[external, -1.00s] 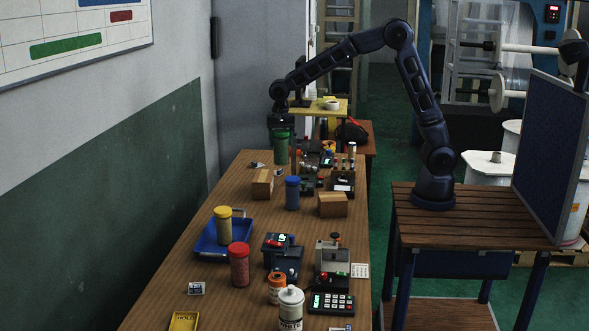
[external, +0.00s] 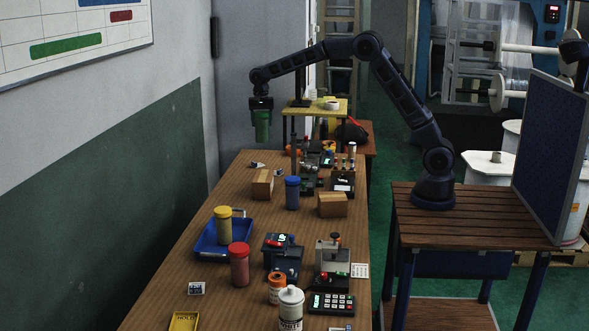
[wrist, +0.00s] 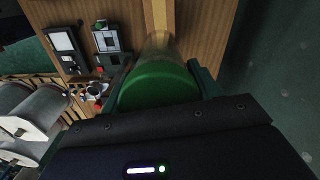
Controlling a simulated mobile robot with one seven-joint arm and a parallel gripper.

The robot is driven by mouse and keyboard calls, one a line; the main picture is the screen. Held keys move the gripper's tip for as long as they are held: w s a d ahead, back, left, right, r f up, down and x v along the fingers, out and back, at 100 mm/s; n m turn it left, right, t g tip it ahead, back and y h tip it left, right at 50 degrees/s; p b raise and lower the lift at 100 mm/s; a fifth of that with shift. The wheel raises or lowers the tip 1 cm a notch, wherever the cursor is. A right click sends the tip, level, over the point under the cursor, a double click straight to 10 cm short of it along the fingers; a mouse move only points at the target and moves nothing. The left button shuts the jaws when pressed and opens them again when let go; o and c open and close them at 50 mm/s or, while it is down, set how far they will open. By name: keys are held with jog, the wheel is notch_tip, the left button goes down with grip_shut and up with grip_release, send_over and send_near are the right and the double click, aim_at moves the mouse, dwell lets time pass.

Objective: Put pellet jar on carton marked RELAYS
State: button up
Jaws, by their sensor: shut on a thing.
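My gripper (external: 261,107) is shut on a green jar (external: 262,128) and holds it upright, above the far left end of the workbench. In the wrist view the jar's green lid (wrist: 160,84) sits between the fingers. I cannot read any label to tell whether it is the pellet jar. Two brown cartons stand on the bench: the left carton (external: 262,186) and the right carton (external: 332,206). Their markings are not readable, so I cannot tell which is RELAYS. Both tops look bare. The jar is apart from both.
A blue jar (external: 292,193) stands between the cartons. A yellow jar (external: 222,227) stands in a blue tray (external: 210,250), with a red jar (external: 239,266) nearby. Several small devices line the bench's right side. The wall is close on the left.

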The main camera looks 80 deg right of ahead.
notch_tip(320, 180, down, 17)
jog(key=shift+r, duration=0.2)
dwell(0.4)
jog(key=shift+f, duration=0.15)
jog(key=o, duration=1.2)
